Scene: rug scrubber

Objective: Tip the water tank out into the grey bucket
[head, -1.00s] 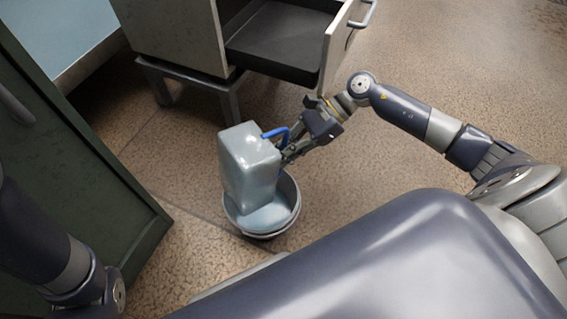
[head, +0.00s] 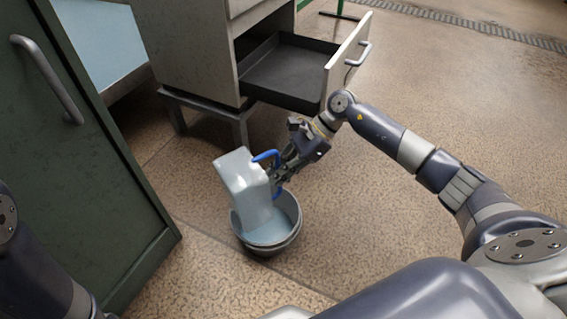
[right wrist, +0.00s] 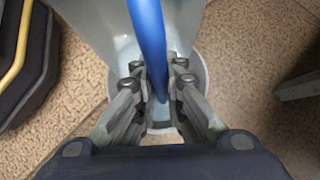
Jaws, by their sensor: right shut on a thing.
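The water tank (head: 243,183) is a pale grey-blue box with a blue handle (head: 266,157). It is tilted over the grey bucket (head: 268,244), its lower end within the bucket's rim. Pale blue water (head: 268,232) shows in the bucket. My right gripper (head: 278,172) is shut on the blue handle at the tank's right side. In the right wrist view the handle (right wrist: 148,40) runs between the fingers (right wrist: 158,92), with the bucket's rim behind them. My left arm shows at the lower left of the head view, but its gripper is out of view.
A grey cabinet with an open, empty drawer (head: 290,75) stands behind the bucket. A dark green cabinet (head: 85,170) with a bar handle is at left. The brown speckled floor (head: 380,220) right of the bucket is clear.

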